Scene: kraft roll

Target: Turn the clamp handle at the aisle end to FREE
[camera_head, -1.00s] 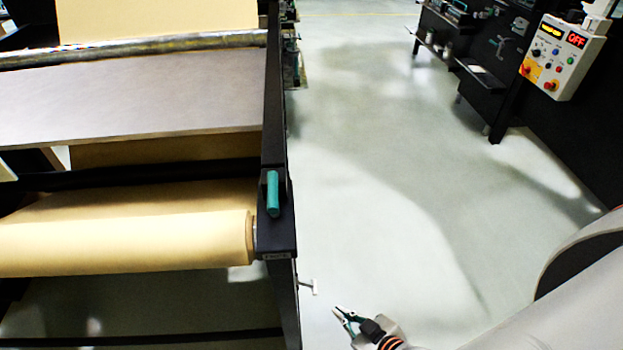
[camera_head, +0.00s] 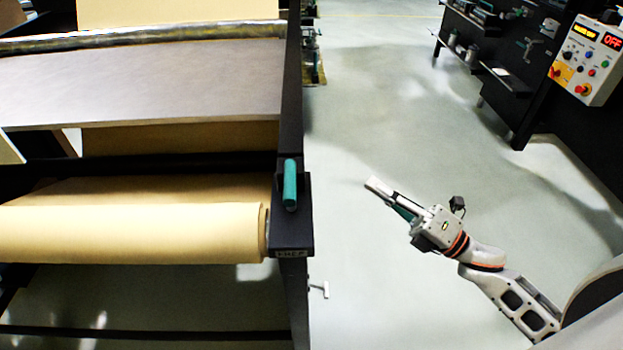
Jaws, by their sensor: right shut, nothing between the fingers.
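The clamp handle (camera_head: 290,185) is a short teal grip on the dark block at the right-hand end of the machine frame, beside the end of the kraft roll (camera_head: 135,232). It points roughly along the frame, toward me. A small label (camera_head: 290,254) sits on the block below it; its lettering is too small to read surely. My right gripper (camera_head: 376,186) is shut and empty, over the aisle to the right of the handle, well apart from it, with its tips pointing left toward the frame. My left gripper is not in view.
The dark frame post (camera_head: 293,290) carries a small white T-shaped lever (camera_head: 322,290) on its right side. A control box (camera_head: 586,60) showing OFF hangs at the upper right near dark shelving (camera_head: 505,80). The aisle floor (camera_head: 385,110) between is clear.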

